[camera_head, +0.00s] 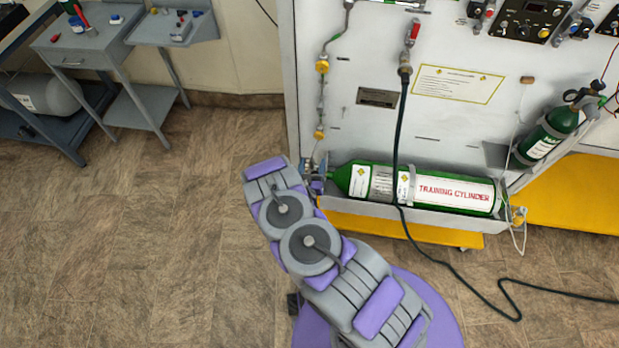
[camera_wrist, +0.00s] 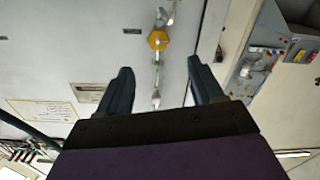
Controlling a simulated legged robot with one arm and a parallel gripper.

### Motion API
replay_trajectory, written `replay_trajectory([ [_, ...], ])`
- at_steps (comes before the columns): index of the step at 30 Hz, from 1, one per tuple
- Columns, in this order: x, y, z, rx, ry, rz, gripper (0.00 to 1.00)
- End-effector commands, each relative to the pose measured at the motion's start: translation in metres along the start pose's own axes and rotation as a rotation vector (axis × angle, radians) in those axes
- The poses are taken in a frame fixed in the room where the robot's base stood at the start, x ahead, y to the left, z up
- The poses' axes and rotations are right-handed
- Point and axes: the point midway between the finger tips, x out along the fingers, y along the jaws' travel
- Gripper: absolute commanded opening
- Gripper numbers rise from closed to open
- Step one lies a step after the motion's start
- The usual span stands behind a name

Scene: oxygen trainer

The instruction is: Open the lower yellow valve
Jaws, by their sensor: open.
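The lower yellow valve (camera_head: 319,132) sits on a thin vertical pipe near the left edge of the white panel. An upper yellow valve (camera_head: 322,66) is on the same pipe above it. In the wrist view, which looks turned upside down, a yellow valve (camera_wrist: 158,40), seemingly the lower one, shows beyond my fingertips. My gripper (camera_wrist: 160,70) is open and empty, its two dark fingers spread either side of the pipe line, apart from the valve. In the head view my arm hides most of the gripper.
A green training cylinder (camera_head: 440,190) lies in a tray low on the panel. A dark hose (camera_head: 399,130) hangs down the panel and runs across the floor. A grey table (camera_head: 85,45) stands at the left. The floor left of my arm is clear.

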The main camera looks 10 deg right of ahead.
Motion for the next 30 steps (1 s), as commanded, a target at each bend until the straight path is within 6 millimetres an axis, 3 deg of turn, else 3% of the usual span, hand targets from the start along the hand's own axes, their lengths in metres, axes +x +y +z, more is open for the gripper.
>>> replay_trajectory([
  [6,-0.036,-0.002,0.000,0.000,0.002,-0.004,0.67],
  [12,-0.053,-0.002,0.001,0.000,0.000,-0.003,0.67],
  [30,-0.056,-0.005,0.000,0.015,-0.020,-0.023,0.67],
])
